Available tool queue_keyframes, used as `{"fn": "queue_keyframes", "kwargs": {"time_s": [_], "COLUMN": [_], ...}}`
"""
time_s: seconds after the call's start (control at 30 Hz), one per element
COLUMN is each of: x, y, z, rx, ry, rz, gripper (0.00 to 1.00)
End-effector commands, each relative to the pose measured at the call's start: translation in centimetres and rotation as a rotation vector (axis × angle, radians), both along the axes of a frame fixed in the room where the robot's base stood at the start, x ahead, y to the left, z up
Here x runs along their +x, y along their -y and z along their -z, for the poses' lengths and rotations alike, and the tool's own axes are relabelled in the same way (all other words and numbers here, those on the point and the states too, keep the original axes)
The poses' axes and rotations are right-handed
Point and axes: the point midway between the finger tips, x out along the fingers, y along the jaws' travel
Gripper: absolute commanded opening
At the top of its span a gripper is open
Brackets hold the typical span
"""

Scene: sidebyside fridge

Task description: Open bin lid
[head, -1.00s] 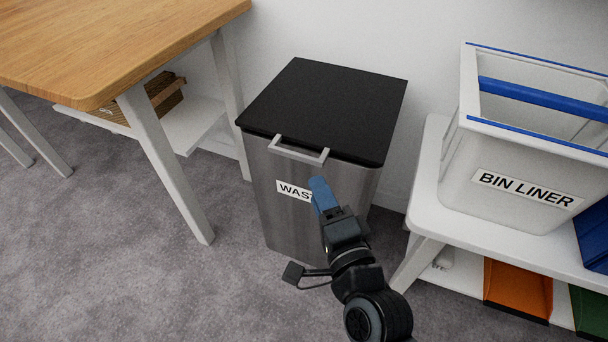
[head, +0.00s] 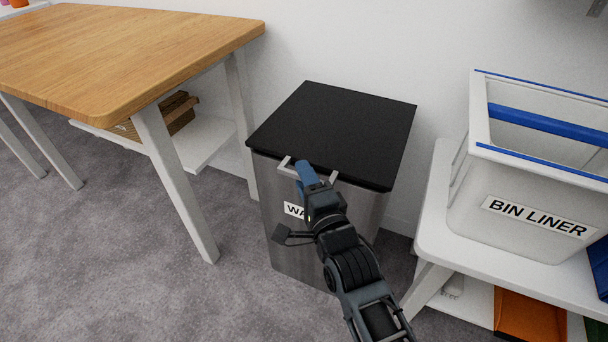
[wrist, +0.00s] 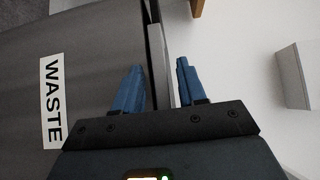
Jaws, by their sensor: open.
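The waste bin (head: 290,240) is a grey metal box with a flat black lid (head: 340,125), which is shut. A pale bar handle (head: 339,181) sits at the lid's front edge. My gripper (head: 305,168) is at the handle's middle, in front of the lid. In the wrist view the blue fingers of my gripper (wrist: 160,85) are apart, with the handle (wrist: 160,60) between them. Whether either finger touches it I cannot tell. The WASTE label (wrist: 51,100) shows on the bin front to the left, and is partly hidden by my arm in the head view.
A wooden table (head: 130,60) with white legs stands to the left, with a brown basket (head: 170,115) on its lower shelf. A white shelf unit (head: 435,210) with a BIN LINER tub (head: 490,240) stands close on the right. A white wall is behind the bin.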

Motion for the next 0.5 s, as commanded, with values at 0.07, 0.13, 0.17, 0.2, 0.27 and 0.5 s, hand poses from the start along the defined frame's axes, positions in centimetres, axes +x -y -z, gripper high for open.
{"fn": "queue_keyframes", "kwargs": {"time_s": [0.07,0.13,0.17,0.2,0.27,0.5], "x": [0.29,0.46,0.51,0.56,0.6,0.59], "y": [-0.25,-0.34,-0.34,-0.33,-0.32,-0.31], "z": [-0.08,-0.11,-0.11,-0.11,-0.1,-0.1], "rx": [0.0,0.001,0.002,0.002,0.002,0.002], "ry": [0.001,0.002,0.001,0.001,0.001,0.001], "rz": [-0.001,-0.001,-0.001,0.0,0.0,0.001], "gripper": [0.41,0.41,0.41,0.41,0.41,0.38]}}
